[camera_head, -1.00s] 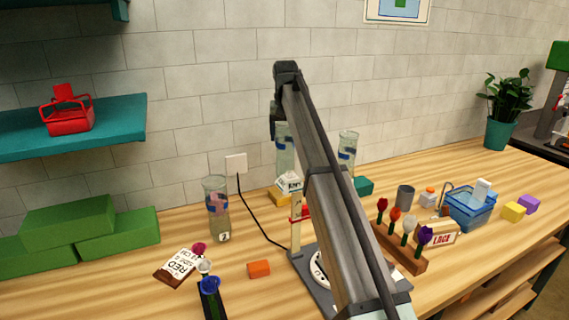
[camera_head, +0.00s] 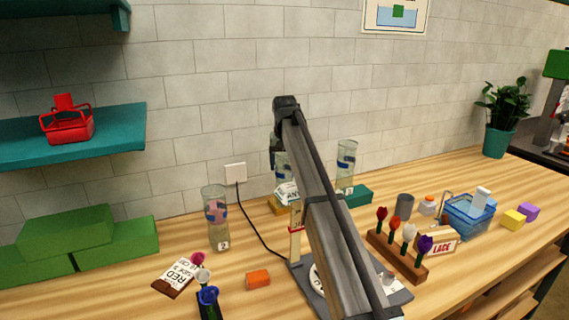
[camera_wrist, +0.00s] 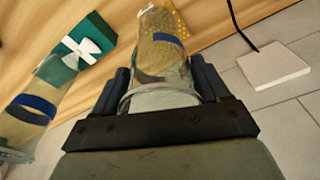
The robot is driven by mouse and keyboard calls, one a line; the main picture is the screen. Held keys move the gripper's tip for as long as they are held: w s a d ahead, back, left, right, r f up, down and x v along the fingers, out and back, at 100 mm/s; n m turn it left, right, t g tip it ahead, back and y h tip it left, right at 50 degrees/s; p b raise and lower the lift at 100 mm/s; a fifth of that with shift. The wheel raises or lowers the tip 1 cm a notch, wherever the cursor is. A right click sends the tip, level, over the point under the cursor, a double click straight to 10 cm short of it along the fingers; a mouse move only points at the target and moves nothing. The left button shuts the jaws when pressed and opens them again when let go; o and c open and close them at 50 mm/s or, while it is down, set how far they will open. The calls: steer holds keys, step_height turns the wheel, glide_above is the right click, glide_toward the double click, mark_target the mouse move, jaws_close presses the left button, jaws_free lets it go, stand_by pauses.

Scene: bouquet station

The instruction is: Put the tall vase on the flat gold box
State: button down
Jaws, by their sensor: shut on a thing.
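My gripper (camera_wrist: 162,88) is shut on a clear glass vase (camera_wrist: 160,62) with a blue band, its rim near the wrist camera. In the head view the held vase (camera_head: 283,166) looks roughly upright, and my arm covers part of it. The flat gold box (camera_head: 276,206) is below the vase near the wall, half hidden by my arm and a white label. In the wrist view the dotted gold box (camera_wrist: 179,22) shows around the vase's far end. I cannot tell whether vase and box touch.
Another blue-banded vase (camera_head: 346,168) stands by a teal box (camera_head: 358,194) with a white bow, close on the right. A third vase (camera_head: 217,222) stands to the left. A black cord (camera_head: 254,226) runs from the wall plate. A flower rack (camera_head: 398,256) stands front right.

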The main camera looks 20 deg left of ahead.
steer(key=shift+f, duration=0.1)
jaws_free()
step_height(320, 180, up, 12)
steer(key=s, duration=0.1)
steer(key=shift+s+d, duration=0.3)
steer(key=shift+d, duration=0.05)
stand_by(0.4)
